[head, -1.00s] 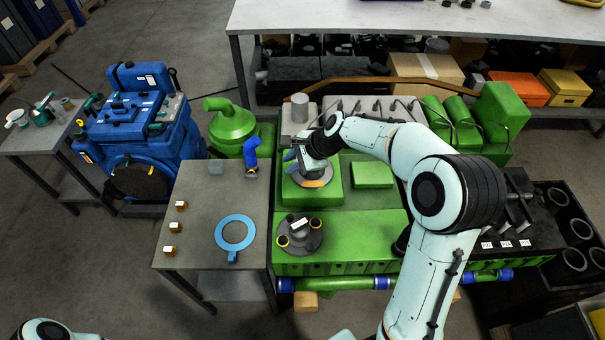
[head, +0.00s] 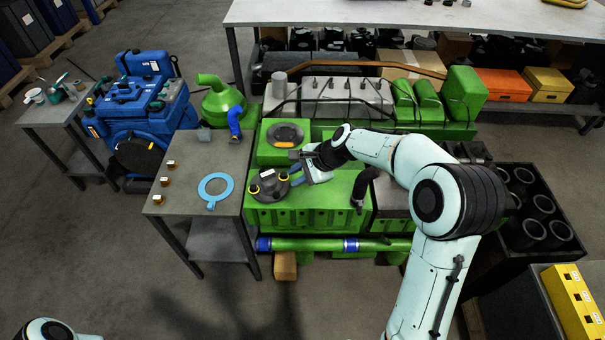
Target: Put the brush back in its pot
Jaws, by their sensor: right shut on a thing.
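My right gripper (head: 298,176) is beside the right edge of a dark round part (head: 268,185) with two yellow-ringed openings on the green engine. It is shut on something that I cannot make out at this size. I cannot pick out the brush with certainty. My left gripper is out of view; only a bit of my left arm shows at the bottom left.
A small side table (head: 62,112) at the far left bears a white cup (head: 34,95). A flanged opening (head: 285,135) lies behind my gripper.

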